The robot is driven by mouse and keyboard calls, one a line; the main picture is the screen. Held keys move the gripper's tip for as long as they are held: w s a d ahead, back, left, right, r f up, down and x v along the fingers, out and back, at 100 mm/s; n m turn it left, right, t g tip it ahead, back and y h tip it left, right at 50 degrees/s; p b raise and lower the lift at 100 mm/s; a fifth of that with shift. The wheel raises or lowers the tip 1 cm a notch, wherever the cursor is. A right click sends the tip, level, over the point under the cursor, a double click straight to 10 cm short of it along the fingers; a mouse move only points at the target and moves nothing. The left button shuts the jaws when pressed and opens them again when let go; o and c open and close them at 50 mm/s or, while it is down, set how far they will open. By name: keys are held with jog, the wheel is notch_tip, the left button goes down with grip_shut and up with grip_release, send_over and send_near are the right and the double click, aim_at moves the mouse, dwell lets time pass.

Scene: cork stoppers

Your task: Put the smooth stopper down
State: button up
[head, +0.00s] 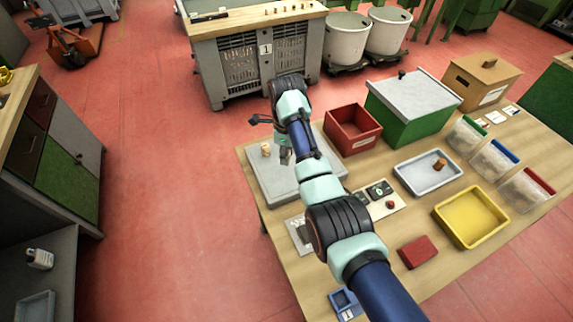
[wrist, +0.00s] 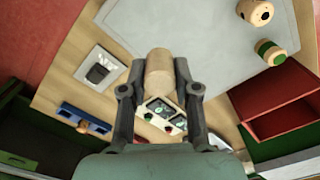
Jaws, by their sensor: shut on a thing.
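The smooth stopper (wrist: 159,76), a plain light-brown cork with no band in sight, is between the two fingers of my gripper (wrist: 159,80) in the wrist view. The fingers are shut on its sides. In the head view my gripper (head: 285,155) is over the grey plate (head: 272,180) at the table's left end, and I cannot make out the held stopper there. How high it hangs is unclear. On the plate in the wrist view stand a stopper with a dark spot (wrist: 258,12) and a green-banded stopper (wrist: 271,52). One pale stopper (head: 266,150) shows beside my gripper in the head view.
A red open box (head: 353,143) and a green box with a grey lid (head: 398,130) stand right of the plate. A white tray (head: 407,181) holds a brown stopper (head: 440,165). A yellow tray (head: 444,222) and a red block (head: 418,252) lie nearer. Much of the plate is bare.

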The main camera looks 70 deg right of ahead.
notch_tip(320, 180, up, 11)
jog(key=p, duration=0.6)
jog(key=shift+s+f, duration=0.1)
